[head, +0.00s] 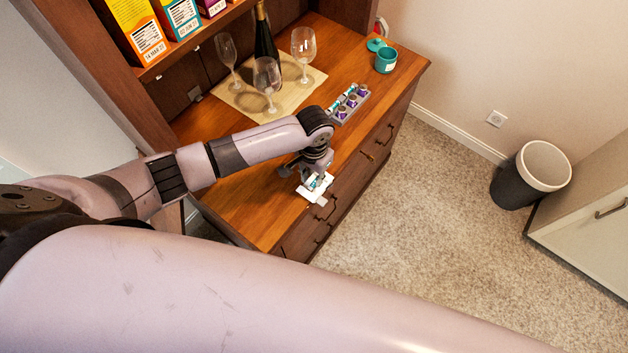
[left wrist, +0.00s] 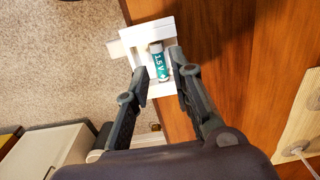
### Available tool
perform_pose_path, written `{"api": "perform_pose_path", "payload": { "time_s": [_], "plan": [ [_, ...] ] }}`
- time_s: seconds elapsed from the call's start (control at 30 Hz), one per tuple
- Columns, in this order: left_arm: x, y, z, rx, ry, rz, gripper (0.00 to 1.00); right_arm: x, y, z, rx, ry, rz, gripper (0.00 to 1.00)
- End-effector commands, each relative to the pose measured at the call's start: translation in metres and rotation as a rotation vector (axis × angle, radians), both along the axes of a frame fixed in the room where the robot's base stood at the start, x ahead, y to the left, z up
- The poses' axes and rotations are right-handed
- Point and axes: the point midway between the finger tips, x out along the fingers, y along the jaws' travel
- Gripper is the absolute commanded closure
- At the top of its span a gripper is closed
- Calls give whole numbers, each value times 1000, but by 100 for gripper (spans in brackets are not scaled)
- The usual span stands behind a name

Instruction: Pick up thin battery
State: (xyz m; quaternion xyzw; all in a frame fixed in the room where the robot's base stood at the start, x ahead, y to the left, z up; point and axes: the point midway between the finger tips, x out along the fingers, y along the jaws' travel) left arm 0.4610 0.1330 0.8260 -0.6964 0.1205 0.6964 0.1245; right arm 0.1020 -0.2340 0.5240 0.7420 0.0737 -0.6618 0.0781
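A thin teal and white battery marked 1.5 V (left wrist: 159,64) sits in a white holder (left wrist: 126,31) at the cabinet top's front edge. In the head view, the holder (head: 326,188) shows below my left gripper (head: 312,178), with only a little of the battery visible. In the left wrist view, my left gripper (left wrist: 160,66) is open, its fingers on either side of the battery. A gap seems to show on both sides, but I cannot tell whether the fingertips are down at the battery's height. My right gripper is not in view.
A grey tray (head: 336,116) with several purple and teal batteries stands behind the gripper. Wine glasses (head: 267,78) and a dark bottle (head: 264,35) stand on a mat (head: 236,99). A teal jar (head: 386,60) is at the back right. The wooden top (head: 262,222) is clear in front.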

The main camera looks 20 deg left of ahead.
Motion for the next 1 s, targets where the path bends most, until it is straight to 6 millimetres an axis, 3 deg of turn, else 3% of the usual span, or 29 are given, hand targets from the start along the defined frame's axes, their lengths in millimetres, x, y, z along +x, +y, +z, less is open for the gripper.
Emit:
{"api": "perform_pose_path", "payload": {
  "time_s": [0.23,0.47,0.8,1.0],
  "plan": [
    [-1,0,-26,0,1,0,78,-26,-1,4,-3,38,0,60],
    [0,0,-28,0,-1,-1,78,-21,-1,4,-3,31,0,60],
    [0,0,-27,0,-1,0,100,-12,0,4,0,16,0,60],
    [0,0,-27,-1,-1,-1,100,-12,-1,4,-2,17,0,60]
  ]
}}
